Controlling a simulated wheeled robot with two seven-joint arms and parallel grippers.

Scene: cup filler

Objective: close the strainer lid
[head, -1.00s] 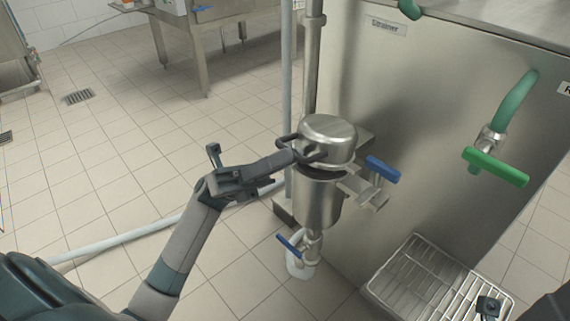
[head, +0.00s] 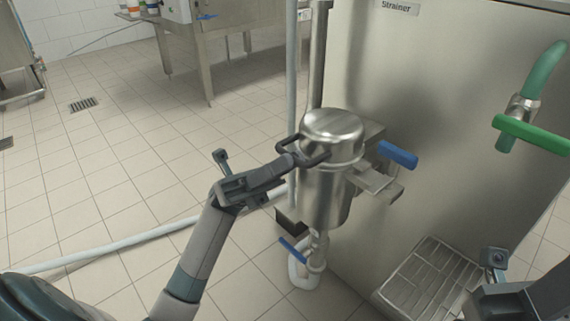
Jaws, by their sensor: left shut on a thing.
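The strainer lid (head: 333,124) is a round, domed steel cover. It sits level on top of the steel strainer body (head: 324,205), with no clear gap showing at the rim from here. My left gripper (head: 298,158) reaches in from the left and is shut on the lid at its left edge. The dark fingers hide part of that edge and of the grip point. My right gripper (head: 494,260) shows only in part at the lower right, away from the strainer, and its jaws cannot be made out.
A steel cabinet labelled Strainer stands behind, with a blue valve handle (head: 398,154) right of the strainer. A lower blue handle (head: 292,249) is below it. A green handle (head: 532,134) and hose are at right. A wire drip tray (head: 425,275) is in front. Open tiled floor lies left.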

